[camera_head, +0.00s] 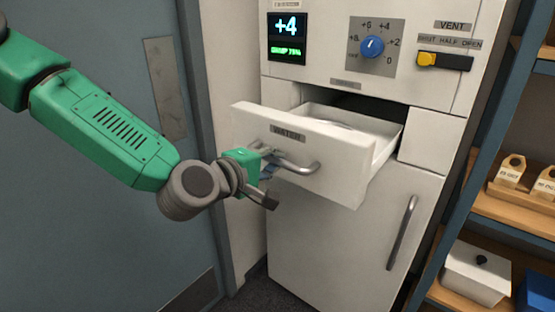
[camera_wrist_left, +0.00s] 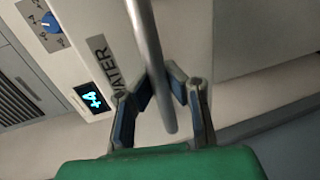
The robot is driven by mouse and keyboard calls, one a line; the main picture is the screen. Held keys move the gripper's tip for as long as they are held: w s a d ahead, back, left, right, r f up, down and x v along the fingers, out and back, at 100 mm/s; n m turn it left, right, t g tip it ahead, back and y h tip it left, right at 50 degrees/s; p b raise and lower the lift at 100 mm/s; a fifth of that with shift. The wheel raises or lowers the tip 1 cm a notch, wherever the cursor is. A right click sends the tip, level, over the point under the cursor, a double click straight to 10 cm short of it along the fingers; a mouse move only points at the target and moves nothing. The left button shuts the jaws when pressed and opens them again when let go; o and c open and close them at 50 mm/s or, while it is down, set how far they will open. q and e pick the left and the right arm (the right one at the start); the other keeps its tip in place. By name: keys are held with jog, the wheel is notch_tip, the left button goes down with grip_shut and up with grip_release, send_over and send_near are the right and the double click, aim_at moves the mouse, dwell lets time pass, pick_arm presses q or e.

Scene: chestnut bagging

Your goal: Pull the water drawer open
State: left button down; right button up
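The white water drawer (camera_head: 300,144), labelled WATER, stands well out from the cabinet, with its hollow inside showing from above. A grey bar handle (camera_head: 303,166) runs across its front. My left gripper (camera_head: 270,178) is at the left part of this handle. Its two fingers are spread, one above and one lower. In the left wrist view the handle bar (camera_wrist_left: 148,50) passes between the two fingers (camera_wrist_left: 162,100), with a gap visible beside it. The drawer's label (camera_wrist_left: 101,62) shows there too. My right gripper is not in view.
The white cabinet (camera_head: 330,245) has a lower door with a vertical handle (camera_head: 402,233). Above the drawer are a display (camera_head: 287,39), a blue dial (camera_head: 372,46) and a yellow vent slider (camera_head: 428,59). Shelves with a white lidded box (camera_head: 476,274) stand at right.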

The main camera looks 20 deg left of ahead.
pick_arm(q)
jog(key=shift+a+f, duration=0.15)
jog(key=c, duration=1.5)
grip_release()
jog(key=shift+c, duration=0.2)
jog(key=shift+w+a, duration=0.1)
jog(key=shift+a, duration=0.1)
jog(key=shift+s+a, duration=0.1)
jog(key=shift+s, duration=0.35)
jog(key=v, duration=0.5)
jog(key=shift+s, duration=0.1)
jog(key=shift+s+a, duration=0.4)
jog(key=shift+s, duration=0.15)
